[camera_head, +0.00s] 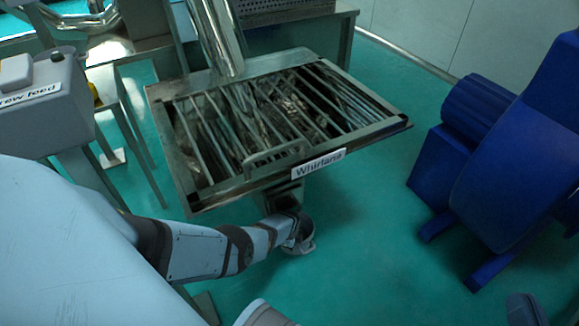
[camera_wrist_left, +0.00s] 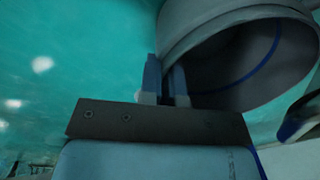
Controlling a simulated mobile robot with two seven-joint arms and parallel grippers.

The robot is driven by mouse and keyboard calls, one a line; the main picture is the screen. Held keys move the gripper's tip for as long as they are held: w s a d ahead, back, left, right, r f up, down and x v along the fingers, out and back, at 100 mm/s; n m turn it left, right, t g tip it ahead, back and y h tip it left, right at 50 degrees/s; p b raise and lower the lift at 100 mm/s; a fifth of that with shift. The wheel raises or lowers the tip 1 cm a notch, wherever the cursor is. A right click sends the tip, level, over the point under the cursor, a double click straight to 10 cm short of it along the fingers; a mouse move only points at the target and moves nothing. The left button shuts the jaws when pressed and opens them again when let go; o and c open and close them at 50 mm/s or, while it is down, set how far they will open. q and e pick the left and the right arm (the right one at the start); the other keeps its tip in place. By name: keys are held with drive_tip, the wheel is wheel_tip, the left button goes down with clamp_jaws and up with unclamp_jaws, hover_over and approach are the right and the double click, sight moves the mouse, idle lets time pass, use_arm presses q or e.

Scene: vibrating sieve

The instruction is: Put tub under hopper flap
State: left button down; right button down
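The grey tub fills the upper right of the left wrist view (camera_wrist_left: 185,25), with its open mouth and a blue line inside. My left gripper (camera_wrist_left: 166,82) has one finger on either side of the tub's rim and grips it. In the head view my left arm reaches in below the grated hopper (camera_head: 157,115). A small pale part of the tub (camera_head: 303,249) shows at the arm's end, above the floor; the rest is hidden. A metal outlet (camera_head: 292,190) hangs under the hopper's front edge, but the flap is not clear. My right gripper (camera_head: 525,310) is a dark, cut-off shape at the bottom right.
A large blue machine (camera_head: 530,150) stands on the right. A grey screw feed box (camera_head: 45,108) is at the left. A metal pipe (camera_head: 217,35) comes down over the hopper. The green floor (camera_head: 365,225) is clear between the hopper and the blue machine.

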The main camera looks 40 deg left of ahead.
use_arm(q)
wheel_tip(320, 180, down, 2)
drive_tip(key=shift+f+b, duration=0.2)
drive_tip(key=shift+b, duration=0.45)
drive_tip(key=shift+r, duration=0.2)
drive_tip(key=c, duration=1.3)
unclamp_jaws()
drive_tip(key=shift+c, duration=0.2)
use_arm(e)
drive_tip(key=shift+w+d+r+n+t, duration=0.15)
drive_tip(key=shift+w+d+n+t, duration=0.2)
drive_tip(key=shift+n, duration=0.35)
